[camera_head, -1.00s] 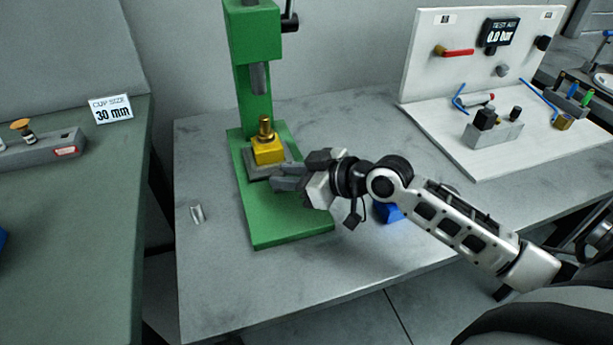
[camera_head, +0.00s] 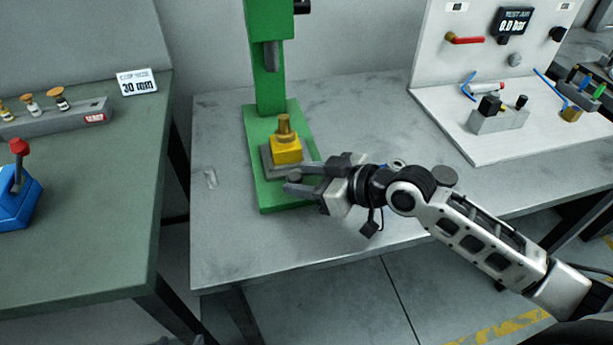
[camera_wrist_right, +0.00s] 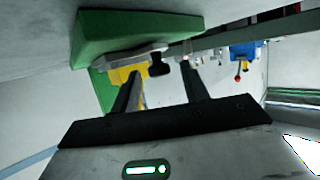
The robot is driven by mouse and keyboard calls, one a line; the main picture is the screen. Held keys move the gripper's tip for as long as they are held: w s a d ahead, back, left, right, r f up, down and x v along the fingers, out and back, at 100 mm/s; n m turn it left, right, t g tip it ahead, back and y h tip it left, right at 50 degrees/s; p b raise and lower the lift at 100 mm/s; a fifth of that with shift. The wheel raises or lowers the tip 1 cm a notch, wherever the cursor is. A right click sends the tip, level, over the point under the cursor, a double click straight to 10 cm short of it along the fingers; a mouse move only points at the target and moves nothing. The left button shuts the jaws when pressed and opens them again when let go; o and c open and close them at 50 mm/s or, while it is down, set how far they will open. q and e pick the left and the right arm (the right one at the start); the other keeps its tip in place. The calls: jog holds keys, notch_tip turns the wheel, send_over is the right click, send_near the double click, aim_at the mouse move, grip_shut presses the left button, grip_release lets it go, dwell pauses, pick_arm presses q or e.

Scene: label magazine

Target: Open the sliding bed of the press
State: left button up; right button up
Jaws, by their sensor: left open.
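The green press (camera_head: 266,75) stands on the grey table, its ram above a yellow block (camera_head: 287,153) topped by a brass piece (camera_head: 284,126). The block sits on a grey plate (camera_head: 267,160), the bed, over the green base. My right gripper (camera_head: 288,180) comes in from the right at the front of the bed, fingers apart. In the right wrist view, a black knob (camera_wrist_right: 159,68) at the plate's edge shows in the gap between its fingers (camera_wrist_right: 160,90); I see no clear contact. The near fingers partly hide the bed's front. My left gripper is out of view.
A white test panel (camera_head: 478,124) with fittings stands at the right. At left, a green table holds a blue device (camera_head: 17,203) with a red knob and a grey rack (camera_head: 60,117). The table front is clear.

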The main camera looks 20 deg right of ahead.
jog(key=shift+s+d+r, duration=0.15)
jog(key=shift+s+d, duration=0.2)
jog(key=shift+s, duration=0.05)
pick_arm(q)
jog(key=shift+s+a+r+p, duration=0.2)
jog(key=shift+r+p, duration=0.2)
jog(key=shift+p, duration=0.65)
pick_arm(e)
jog(key=v, duration=1.4)
jog(key=shift+s+d+r, duration=0.2)
jog(key=shift+s, duration=0.1)
pick_arm(q)
jog(key=shift+w+r, duration=0.1)
jog(key=shift+w, duration=0.05)
